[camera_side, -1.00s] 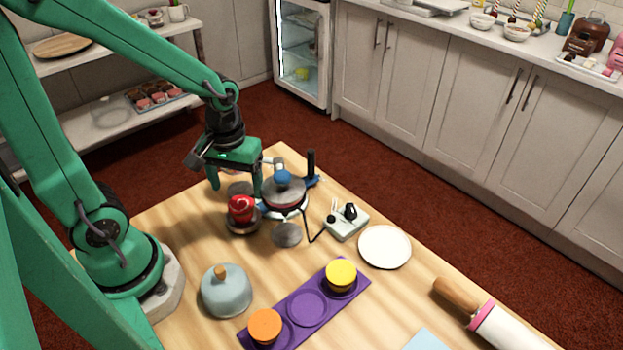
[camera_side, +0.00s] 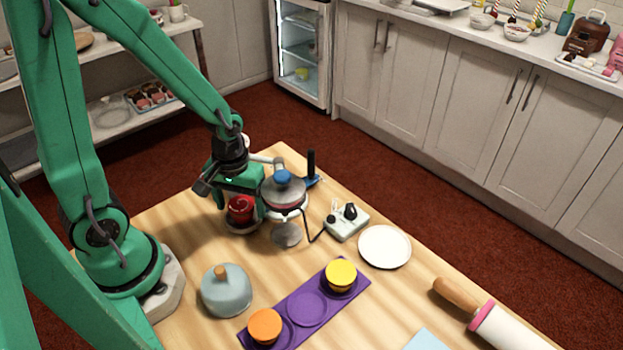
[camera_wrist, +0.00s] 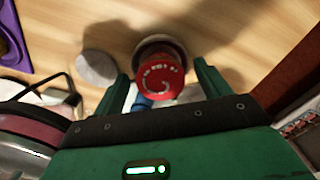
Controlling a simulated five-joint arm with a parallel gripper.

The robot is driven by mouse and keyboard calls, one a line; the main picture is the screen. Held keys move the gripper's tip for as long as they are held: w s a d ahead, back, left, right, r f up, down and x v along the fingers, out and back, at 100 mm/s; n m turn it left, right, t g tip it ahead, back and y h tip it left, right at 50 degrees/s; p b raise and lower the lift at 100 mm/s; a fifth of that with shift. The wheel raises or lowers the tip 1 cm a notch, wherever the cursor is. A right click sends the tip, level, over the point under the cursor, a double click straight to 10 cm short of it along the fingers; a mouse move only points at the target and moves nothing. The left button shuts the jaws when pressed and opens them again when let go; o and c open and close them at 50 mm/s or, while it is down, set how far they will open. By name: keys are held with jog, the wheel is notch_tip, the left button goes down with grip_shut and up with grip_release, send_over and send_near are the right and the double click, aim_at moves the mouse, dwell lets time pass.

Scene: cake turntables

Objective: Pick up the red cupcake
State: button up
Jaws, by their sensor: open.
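The red cupcake (camera_side: 241,209) stands upright on a small round turntable plate (camera_side: 243,228) on the wooden table. In the wrist view my gripper (camera_wrist: 163,80) is open, and a gap shows between the cupcake and the fingers. The far finger is partly hidden in the side view.
A turntable with a blue-knobbed lid (camera_side: 283,188) stands close to the right of my gripper. A purple tray (camera_side: 307,307) holds an orange cupcake (camera_side: 265,325) and a yellow one (camera_side: 341,274). A grey-blue dome (camera_side: 226,292) and white plate (camera_side: 384,247) stand nearby.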

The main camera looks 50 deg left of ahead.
aim_at(241, 206)
dwell(0.3)
jog(key=c, duration=1.1)
jog(key=shift+c, duration=0.2)
jog(key=shift+r, duration=0.15)
jog(key=shift+r, duration=2.05)
jog(key=s+d+r, duration=0.5)
jog(key=d+r, duration=0.1)
jog(key=d, duration=0.4)
jog(key=shift+s+r, duration=0.3)
jog(key=shift+r, duration=0.05)
jog(key=shift+d, duration=0.1)
